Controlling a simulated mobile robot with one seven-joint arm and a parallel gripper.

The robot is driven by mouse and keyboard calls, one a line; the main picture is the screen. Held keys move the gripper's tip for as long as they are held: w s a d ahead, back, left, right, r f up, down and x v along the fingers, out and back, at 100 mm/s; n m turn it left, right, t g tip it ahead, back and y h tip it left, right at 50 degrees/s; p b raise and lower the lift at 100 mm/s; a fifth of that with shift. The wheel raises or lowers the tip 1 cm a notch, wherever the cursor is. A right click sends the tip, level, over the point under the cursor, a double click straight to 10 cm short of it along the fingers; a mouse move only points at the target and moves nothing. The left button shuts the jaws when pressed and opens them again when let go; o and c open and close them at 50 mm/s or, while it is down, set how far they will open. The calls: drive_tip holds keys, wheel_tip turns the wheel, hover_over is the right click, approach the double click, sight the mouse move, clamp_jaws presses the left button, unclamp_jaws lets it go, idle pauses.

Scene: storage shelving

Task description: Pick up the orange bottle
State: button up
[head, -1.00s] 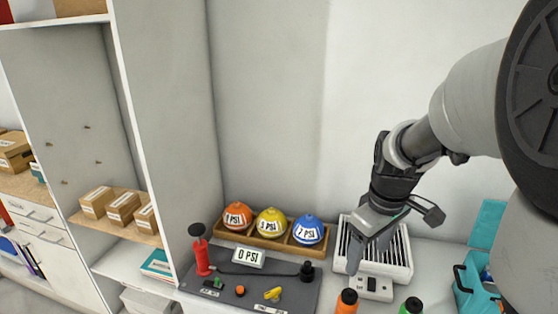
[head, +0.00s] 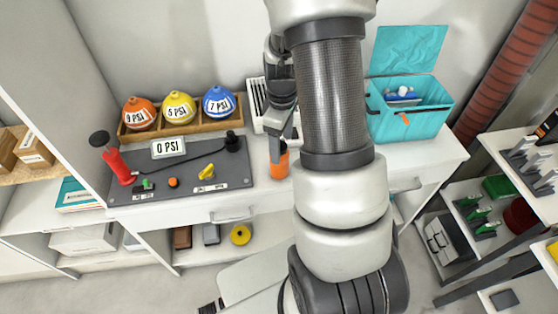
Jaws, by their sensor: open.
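The orange bottle (head: 279,163) stands upright on the white counter, just right of the grey pump board. My gripper (head: 278,138) points down at the top of the bottle, and its jaws are open. In this view the fingers overlap the bottle's top, so I cannot tell whether they are around it or just above or behind it. My own arm fills the middle of the picture and hides the counter right of the bottle.
The grey board (head: 150,186) holds a red pump (head: 122,168) and a 0 PSI sign (head: 168,148). Behind it, a wooden tray (head: 128,132) holds orange, yellow and blue balls. A white slatted device (head: 258,102) is partly hidden. An open teal box (head: 432,124) stands right.

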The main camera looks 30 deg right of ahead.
drive_tip(key=f, duration=0.8)
drive_tip(key=shift+w+f+b, duration=0.1)
drive_tip(key=shift+w+b, duration=0.25)
drive_tip(key=shift+w, duration=0.05)
drive_tip(key=c, duration=1.3)
